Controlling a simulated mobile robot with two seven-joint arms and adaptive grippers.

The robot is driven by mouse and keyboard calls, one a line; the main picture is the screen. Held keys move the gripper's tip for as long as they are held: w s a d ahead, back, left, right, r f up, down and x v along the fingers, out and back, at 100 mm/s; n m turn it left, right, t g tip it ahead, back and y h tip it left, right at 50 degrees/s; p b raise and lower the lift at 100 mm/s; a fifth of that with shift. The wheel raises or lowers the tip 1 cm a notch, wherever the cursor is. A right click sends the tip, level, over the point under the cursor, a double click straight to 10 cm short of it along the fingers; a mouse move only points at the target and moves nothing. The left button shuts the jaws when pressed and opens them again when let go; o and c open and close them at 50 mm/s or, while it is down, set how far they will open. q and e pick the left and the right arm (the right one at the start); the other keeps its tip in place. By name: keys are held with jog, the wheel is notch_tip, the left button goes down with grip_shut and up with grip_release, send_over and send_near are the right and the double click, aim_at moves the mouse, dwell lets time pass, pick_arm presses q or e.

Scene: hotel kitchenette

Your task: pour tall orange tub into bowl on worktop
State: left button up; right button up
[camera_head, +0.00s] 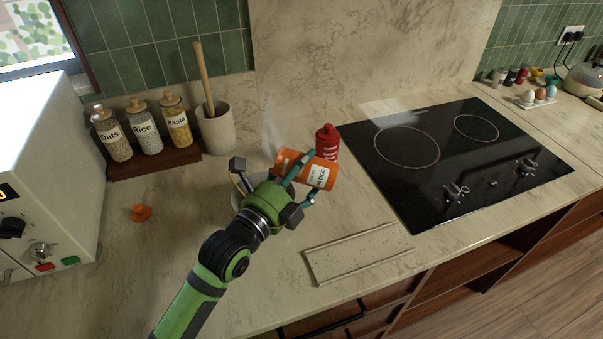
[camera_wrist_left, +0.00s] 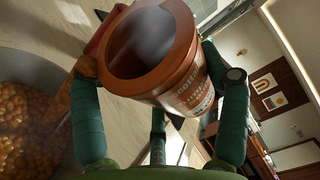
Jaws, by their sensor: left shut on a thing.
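The tall orange tub (camera_head: 322,174), with a white label, is held in my left gripper (camera_head: 307,184) above the worktop. It lies tipped nearly on its side. In the left wrist view the tub (camera_wrist_left: 150,45) shows its open mouth, with green fingers around its body; I see no contents in its shaded inside. The bowl (camera_wrist_left: 38,62) is grey and holds many small orange-brown pieces. It lies to the left of the tub's mouth in that view. In the head view the bowl is mostly hidden under my left gripper. My right gripper is not in view.
An orange lid (camera_head: 140,213) lies on the worktop at left. A red bottle (camera_head: 327,140) stands just behind the tub. Labelled jars (camera_head: 145,127) and a utensil crock (camera_head: 217,130) stand at the back. A speckled board (camera_head: 358,252) lies in front, and the black hob (camera_head: 450,160) is at right.

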aim_at(292, 161)
pick_arm(q)
jog(key=shift+f+n+b, duration=0.3)
jog(key=shift+f+b, duration=0.2)
jog(key=shift+a+r+n+t, duration=0.1)
jog(key=shift+r+n+t, duration=0.25)
jog(key=shift+n, duration=0.25)
jog(key=n, duration=0.1)
jog(key=r+n+t, duration=0.1)
jog(key=n, duration=0.1)
jog(key=shift+a+r+t, duration=0.2)
jog(key=shift+a+t, duration=0.05)
jog(key=shift+w+a+r+n+t+y+b, duration=0.1)
jog(key=shift+a+r+n+t, duration=0.15)
jog(key=shift+n, duration=0.6)
jog(key=shift+s+a+r+n+t+y+b, duration=0.15)
jog(key=shift+r+n+t, duration=0.15)
jog(key=shift+n, duration=0.5)
jog(key=shift+w+a+r+n+t+y+b, duration=0.1)
jog(key=shift+w+a+r+n+t, duration=0.2)
jog(key=shift+n, duration=0.55)
jog(key=shift+s+d+f, duration=0.1)
jog(key=shift+s, duration=0.05)
